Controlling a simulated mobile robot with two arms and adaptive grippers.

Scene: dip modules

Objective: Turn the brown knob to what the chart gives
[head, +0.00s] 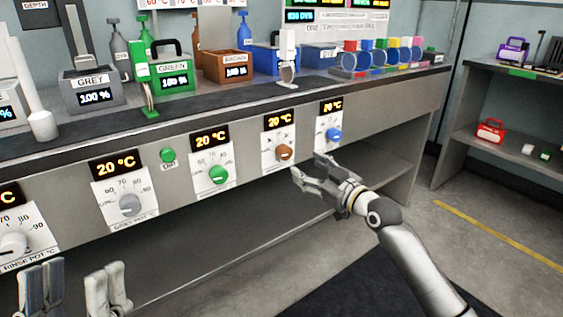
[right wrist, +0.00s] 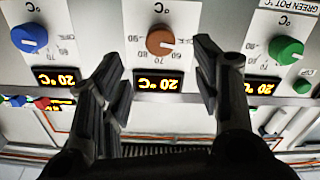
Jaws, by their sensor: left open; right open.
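The brown knob (head: 284,153) sits on a white dial plate on the bench front, under a display (head: 279,122) reading 20 °C. My right gripper (head: 308,168) is open just in front of and right of it, apart from it. In the right wrist view, which is upside down, the brown knob (right wrist: 160,40) shows beyond and between the open fingers (right wrist: 157,68). A pale mark shows on its right side there. My left gripper (head: 76,275) is open and empty at the lower left. A chart panel (head: 335,22) on the back wall is too small to read fully.
A green knob (head: 219,175) and a blue knob (head: 333,134) flank the brown one. Grey (head: 130,205) and white (head: 14,244) knobs lie further left. Coloured pots stand on the bench top, including a brown pot (head: 225,66). An open shelf lies below the knobs.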

